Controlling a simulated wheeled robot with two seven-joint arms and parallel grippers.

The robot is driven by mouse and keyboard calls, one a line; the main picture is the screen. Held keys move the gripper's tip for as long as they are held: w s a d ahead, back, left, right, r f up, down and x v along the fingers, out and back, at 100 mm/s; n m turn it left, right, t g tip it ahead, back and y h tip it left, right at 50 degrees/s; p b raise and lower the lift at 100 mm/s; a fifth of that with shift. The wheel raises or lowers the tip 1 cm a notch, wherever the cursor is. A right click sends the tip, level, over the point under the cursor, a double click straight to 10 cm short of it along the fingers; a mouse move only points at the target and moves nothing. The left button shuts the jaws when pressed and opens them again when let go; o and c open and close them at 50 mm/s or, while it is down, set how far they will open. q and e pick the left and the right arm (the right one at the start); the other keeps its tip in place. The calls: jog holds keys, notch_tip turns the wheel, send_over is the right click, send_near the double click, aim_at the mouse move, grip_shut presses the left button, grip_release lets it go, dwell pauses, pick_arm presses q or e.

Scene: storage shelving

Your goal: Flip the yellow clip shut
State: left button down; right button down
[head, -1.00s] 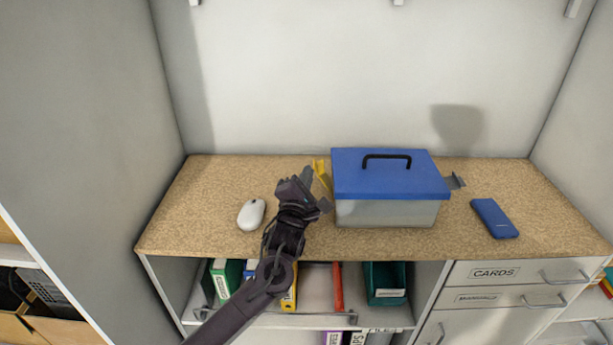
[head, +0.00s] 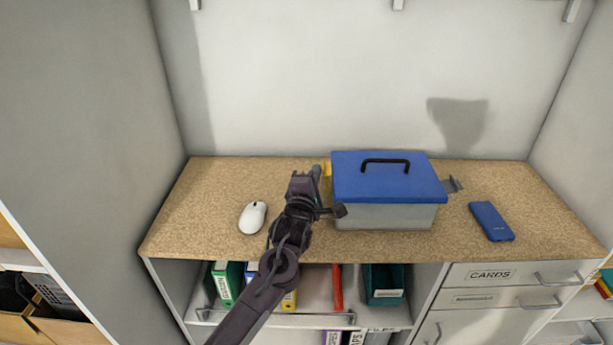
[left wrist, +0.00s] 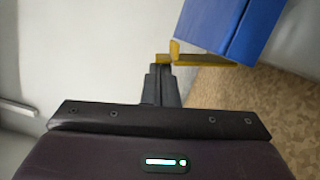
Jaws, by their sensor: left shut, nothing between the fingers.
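The yellow clip (head: 327,170) is on the left side of the box with the blue lid (head: 385,180); my gripper hides most of it in the head view. In the left wrist view the clip (left wrist: 212,60) sticks out from the side of the blue lid (left wrist: 228,25). My left gripper (head: 317,171) is shut and empty, beside the left wall of the box. In the left wrist view its fingertips (left wrist: 161,64) are at the clip's outer end and look to touch it. A grey clip (head: 453,185) sticks out on the box's right side. My right gripper is not in view.
A white mouse (head: 252,217) lies left of my arm on the wood-look counter (head: 210,195). A blue phone-like slab (head: 491,221) lies right of the box. Binders stand on the shelf below. A wall closes off the back.

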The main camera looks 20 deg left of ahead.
pick_arm(q)
jog(key=shift+w+d+r+m, duration=0.25)
jog(key=shift+d+r+m, duration=0.1)
jog(key=shift+d+m, duration=0.4)
dwell(0.4)
